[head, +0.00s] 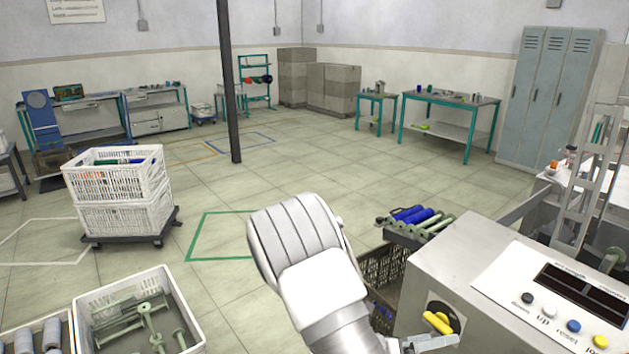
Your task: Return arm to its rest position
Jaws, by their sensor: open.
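My arm (307,262), white and grey, rises bent from the bottom middle of the head view, in front of the floor and the machine's left side. What shows of my gripper (432,343) is a small grey part at the bottom edge, right of the arm and in front of the machine's grey front. It is mostly cut off by the frame, and I see nothing held in it.
The machine (470,270) with a button panel and a yellow-handled switch (438,322) stands close at right. A dark crate (377,268) stands beside it. White crates stand at left (120,222) and lower left (88,303). A dark post (230,90) stands behind. The middle floor is clear.

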